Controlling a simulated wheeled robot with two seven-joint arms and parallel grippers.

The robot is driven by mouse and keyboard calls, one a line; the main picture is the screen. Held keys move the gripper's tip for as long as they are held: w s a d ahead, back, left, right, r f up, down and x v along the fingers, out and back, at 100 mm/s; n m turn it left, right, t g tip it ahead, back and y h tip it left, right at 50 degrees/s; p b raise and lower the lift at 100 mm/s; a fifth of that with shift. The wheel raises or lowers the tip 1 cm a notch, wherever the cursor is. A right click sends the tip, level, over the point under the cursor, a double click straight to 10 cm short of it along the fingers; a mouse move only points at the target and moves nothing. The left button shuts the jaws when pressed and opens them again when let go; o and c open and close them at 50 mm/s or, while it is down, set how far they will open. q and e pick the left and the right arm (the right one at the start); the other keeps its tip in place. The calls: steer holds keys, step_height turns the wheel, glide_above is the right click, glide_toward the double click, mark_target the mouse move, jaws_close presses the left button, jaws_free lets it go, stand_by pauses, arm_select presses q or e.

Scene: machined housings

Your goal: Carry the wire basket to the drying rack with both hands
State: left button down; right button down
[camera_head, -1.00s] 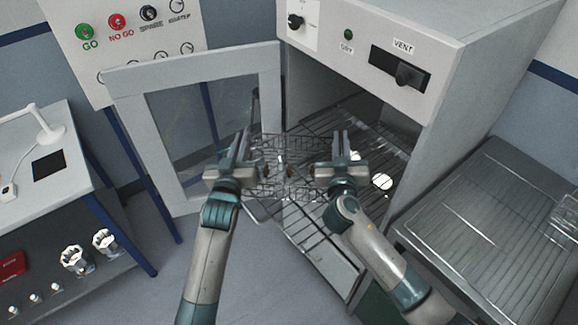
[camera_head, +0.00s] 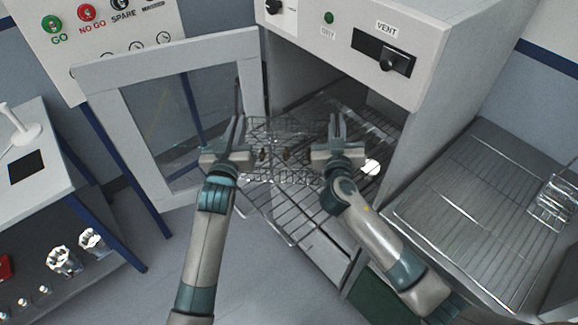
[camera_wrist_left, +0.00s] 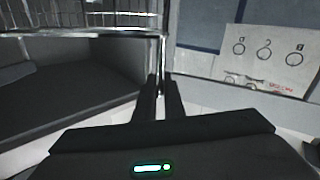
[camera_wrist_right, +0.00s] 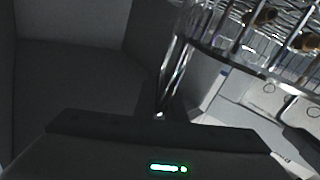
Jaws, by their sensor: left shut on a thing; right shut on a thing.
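The wire basket (camera_head: 283,125) hangs between my two grippers in the head view, in front of the open cabinet and over a wire shelf. Several small brass-coloured parts sit in it. My left gripper (camera_head: 236,128) is shut on its left side; the left wrist view shows the fingers (camera_wrist_left: 160,85) at a bright wire upright. My right gripper (camera_head: 336,126) is shut on its right side; the right wrist view shows a wire upright between its dark fingers (camera_wrist_right: 170,100). A flat wire rack (camera_head: 455,215), apparently the drying rack, lies at the right.
The grey cabinet (camera_head: 430,95) stands open, its glazed door (camera_head: 170,130) swung to the left. Its wire shelf (camera_head: 285,215) sticks out below the basket. Another small wire basket (camera_head: 552,203) stands on the rack's right end. A side table (camera_head: 65,180) is at left.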

arm_select(q)
steer(key=shift+s+d+f, duration=0.1)
steer(key=shift+d, duration=0.15)
arm_select(e)
steer(key=shift+s+a+f, duration=0.1)
steer(key=shift+a+f, duration=0.05)
steer(key=shift+f, duration=0.05)
